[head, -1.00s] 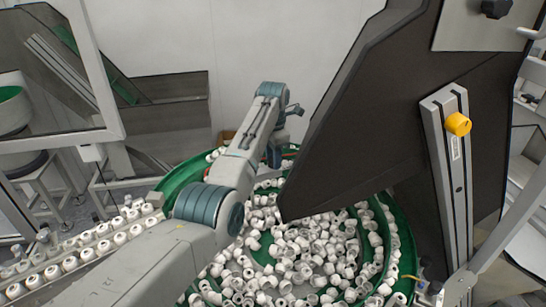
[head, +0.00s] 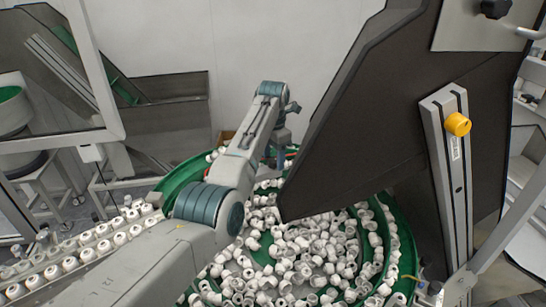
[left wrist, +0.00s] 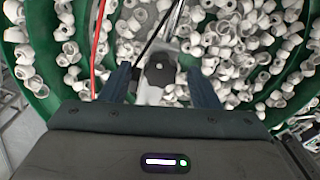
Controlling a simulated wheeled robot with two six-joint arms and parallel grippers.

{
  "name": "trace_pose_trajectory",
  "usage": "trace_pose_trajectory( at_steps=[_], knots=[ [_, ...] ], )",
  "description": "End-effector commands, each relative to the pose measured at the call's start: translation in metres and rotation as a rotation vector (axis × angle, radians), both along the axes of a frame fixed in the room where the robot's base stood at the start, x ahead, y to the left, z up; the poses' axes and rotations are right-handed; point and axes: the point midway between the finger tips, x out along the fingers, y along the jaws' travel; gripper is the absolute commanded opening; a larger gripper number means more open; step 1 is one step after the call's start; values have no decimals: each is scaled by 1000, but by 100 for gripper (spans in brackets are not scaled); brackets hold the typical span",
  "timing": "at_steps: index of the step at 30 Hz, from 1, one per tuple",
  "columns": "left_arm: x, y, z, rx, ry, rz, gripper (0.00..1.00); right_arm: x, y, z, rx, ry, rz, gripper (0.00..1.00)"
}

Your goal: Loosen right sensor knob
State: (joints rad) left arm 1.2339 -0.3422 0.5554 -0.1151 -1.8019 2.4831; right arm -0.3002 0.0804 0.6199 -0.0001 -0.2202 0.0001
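A black lobed knob (left wrist: 160,69) on a pale bracket shows in the left wrist view, above the caps in the green bowl. My left gripper (left wrist: 162,85) is open, with one dark blue finger on each side of the knob. There is a gap between each finger and the knob, and nothing is held. In the head view my left arm reaches over the bowl, and its gripper (head: 275,158) is small and partly hidden by the arm. Whether this knob is the right sensor's cannot be told. My right gripper is not in view.
The green bowl (head: 403,240) is full of white caps (head: 300,250). A large dark panel (head: 390,130) stands at right, with a yellow knob (head: 458,124) on a metal rail. Red and black cables (left wrist: 97,45) run near the left gripper. A cap track (head: 85,245) lies at left.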

Motion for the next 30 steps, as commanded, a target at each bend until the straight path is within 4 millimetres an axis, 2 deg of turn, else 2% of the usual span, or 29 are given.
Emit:
trace_pose_trajectory(
  at_steps=[7,11,14,18,24,30],
  knots=[
    [0,0,-1,0,3,-1,55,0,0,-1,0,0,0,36],
    [0,0,5,0,1,0,55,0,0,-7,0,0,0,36],
    [0,0,20,0,-1,-1,55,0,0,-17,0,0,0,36],
    [0,0,50,1,-3,0,55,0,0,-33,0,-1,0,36],
    [0,0,86,2,1,-1,55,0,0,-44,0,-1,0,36],
    [0,0,103,2,1,-1,55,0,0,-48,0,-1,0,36]
  ],
)
